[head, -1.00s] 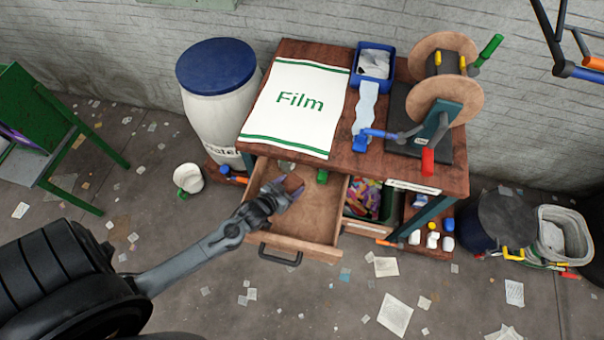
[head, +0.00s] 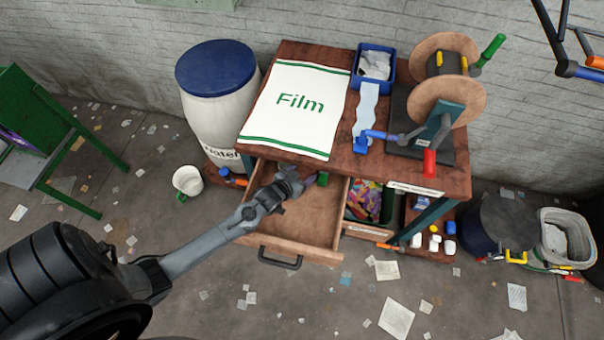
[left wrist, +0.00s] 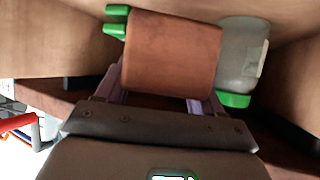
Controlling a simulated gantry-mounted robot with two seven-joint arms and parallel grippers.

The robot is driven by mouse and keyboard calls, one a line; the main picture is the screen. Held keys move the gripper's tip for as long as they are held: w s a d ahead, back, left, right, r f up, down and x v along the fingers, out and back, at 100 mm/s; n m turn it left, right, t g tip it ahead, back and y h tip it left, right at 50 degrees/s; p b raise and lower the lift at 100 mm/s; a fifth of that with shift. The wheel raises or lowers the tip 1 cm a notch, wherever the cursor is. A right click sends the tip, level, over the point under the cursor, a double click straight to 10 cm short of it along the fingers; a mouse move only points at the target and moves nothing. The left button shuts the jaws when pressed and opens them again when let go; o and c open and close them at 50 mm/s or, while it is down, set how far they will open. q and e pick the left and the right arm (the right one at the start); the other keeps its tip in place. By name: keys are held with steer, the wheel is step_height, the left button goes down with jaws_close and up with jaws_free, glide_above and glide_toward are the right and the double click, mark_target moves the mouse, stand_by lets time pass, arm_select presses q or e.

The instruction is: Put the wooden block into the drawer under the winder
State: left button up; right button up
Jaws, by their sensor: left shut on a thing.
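The wooden block (left wrist: 170,50) is reddish brown and sits between the purple fingers of my left gripper (left wrist: 160,92) in the left wrist view. My left gripper (head: 308,182) is shut on it, over the back part of the open drawer (head: 318,228) in the head view. There the gripper hides the block. I cannot tell whether the block touches the drawer floor. The drawer is pulled out under the table that bears the winder (head: 445,100), with its big round discs. My right gripper is not in view.
In the wrist view, a clear jar (left wrist: 240,55) with a green lid is close beside the block, and a green item (left wrist: 115,22) is on its other side. A bin of colourful scraps (head: 365,198) stands right of the drawer. The drawer's front part is bare.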

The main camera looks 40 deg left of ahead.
mark_target(302, 173)
arm_select(q)
steer(key=shift+w, duration=0.15)
steer(key=shift+f, duration=0.5)
steer(key=o, duration=0.9)
steer(key=shift+r, duration=0.5)
steer(key=p+v, duration=0.1)
steer(key=v, duration=0.6)
steer(key=shift+s+r+p, duration=0.15)
steer(key=shift+s+p, duration=0.15)
steer(key=shift+p, duration=0.1)
